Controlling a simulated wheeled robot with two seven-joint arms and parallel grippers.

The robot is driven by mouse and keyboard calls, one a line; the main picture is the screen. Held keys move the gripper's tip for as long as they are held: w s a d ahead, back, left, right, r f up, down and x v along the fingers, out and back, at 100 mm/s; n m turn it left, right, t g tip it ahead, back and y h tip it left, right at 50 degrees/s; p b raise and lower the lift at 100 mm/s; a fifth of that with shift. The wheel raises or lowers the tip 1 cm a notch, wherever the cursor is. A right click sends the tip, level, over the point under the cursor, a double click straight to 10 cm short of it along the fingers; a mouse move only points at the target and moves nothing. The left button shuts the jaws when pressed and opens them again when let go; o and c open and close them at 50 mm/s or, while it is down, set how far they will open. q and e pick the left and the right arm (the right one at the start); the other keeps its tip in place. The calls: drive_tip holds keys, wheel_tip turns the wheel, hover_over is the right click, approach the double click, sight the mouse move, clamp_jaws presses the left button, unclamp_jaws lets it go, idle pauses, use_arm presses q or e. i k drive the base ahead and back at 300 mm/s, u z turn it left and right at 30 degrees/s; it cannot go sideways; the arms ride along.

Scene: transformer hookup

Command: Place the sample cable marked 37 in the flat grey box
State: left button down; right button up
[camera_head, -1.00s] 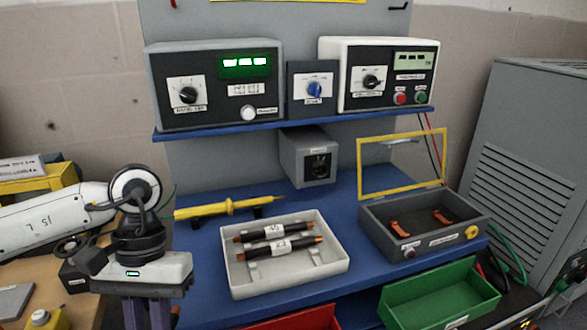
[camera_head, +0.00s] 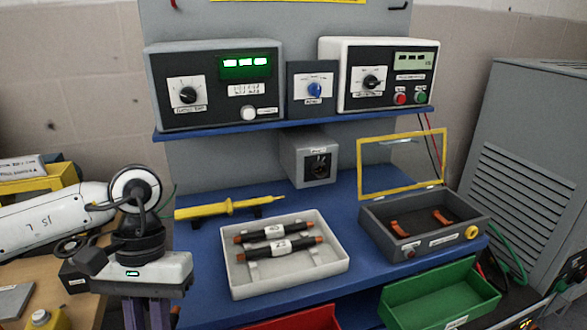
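Two short black sample cables with orange ends and white labels lie side by side in a shallow light grey tray (camera_head: 239,281) on the blue bench. The back cable (camera_head: 254,236) and the front cable (camera_head: 262,251) have labels too small to read surely, so I cannot tell which is 37. To the right stands a dark grey box (camera_head: 391,248) with a raised yellow-framed clear lid (camera_head: 402,163) and orange clips inside. My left gripper (camera_head: 147,318) points down left of the bench, its fingertips cut off by the lower edge. My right gripper is out of view.
A yellow probe (camera_head: 228,207) lies behind the tray. A small grey box (camera_head: 308,160) stands below the shelf with instruments. A green bin (camera_head: 440,298) and a red bin (camera_head: 300,320) sit at the front. A large grey cabinet (camera_head: 530,170) is at right.

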sight(421, 225)
drive_tip(key=z, duration=0.3)
drive_tip(key=k, duration=0.8)
drive_tip(key=z, duration=4.8)
drive_tip(key=i, duration=0.15)
drive_tip(key=u, duration=3.4)
drive_tip(key=i, duration=0.9)
drive_tip(key=u, duration=1.05)
drive_tip(key=i, duration=1.4)
drive_tip(key=u, duration=0.1)
